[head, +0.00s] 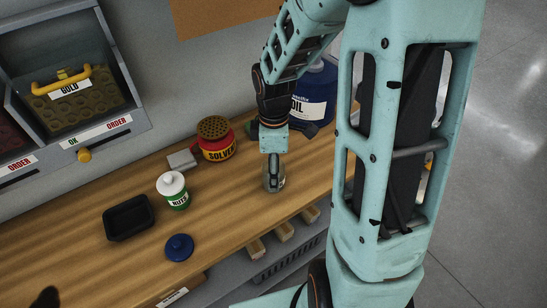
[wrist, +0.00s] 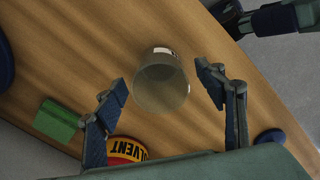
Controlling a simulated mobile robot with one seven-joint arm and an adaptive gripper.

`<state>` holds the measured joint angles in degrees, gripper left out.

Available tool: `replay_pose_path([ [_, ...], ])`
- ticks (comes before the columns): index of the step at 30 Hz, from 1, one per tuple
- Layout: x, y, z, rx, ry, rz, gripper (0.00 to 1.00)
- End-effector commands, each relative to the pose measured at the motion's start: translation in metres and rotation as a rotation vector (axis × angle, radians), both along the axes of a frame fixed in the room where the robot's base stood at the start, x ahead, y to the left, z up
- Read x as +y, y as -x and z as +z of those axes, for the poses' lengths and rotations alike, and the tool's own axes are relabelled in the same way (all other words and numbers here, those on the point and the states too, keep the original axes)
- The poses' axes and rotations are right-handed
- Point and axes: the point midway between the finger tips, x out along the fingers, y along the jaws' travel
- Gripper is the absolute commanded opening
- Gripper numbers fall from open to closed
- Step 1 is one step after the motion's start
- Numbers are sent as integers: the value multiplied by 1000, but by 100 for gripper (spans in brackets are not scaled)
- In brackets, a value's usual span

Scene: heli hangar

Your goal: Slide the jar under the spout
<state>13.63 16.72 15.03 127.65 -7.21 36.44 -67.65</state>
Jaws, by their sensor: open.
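A clear glass jar (wrist: 160,82) stands on the wooden bench, with a small white label on its far side. In the head view the jar (head: 273,183) is near the front edge, partly hidden by my gripper (head: 273,165) above it. In the wrist view my gripper (wrist: 166,90) is open, with a finger on either side of the jar and gaps between; I cannot tell how far down they reach. A dark spout-like part (head: 303,128) shows by the blue oil can (head: 318,95); I cannot tell whether it is the spout.
A red and yellow solvent can (head: 217,140), a green-and-white nuts jar (head: 173,190), a black tray (head: 129,217) and a blue lid (head: 179,247) stand left of my gripper. A green block (wrist: 57,121) lies beside the solvent can. The bench (head: 225,200) is clear between nuts jar and glass jar.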

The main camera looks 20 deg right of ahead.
Motion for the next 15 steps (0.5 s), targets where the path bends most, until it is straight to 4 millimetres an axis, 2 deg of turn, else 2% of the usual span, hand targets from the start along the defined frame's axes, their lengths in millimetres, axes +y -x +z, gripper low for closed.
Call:
replay_pose_path([
  [4, 0, 0, -8, 0, -1, 0, 64],
  [12, 0, 0, -9, -1, -1, 0, 64],
  [15, 0, 0, -8, -1, -1, 0, 56],
])
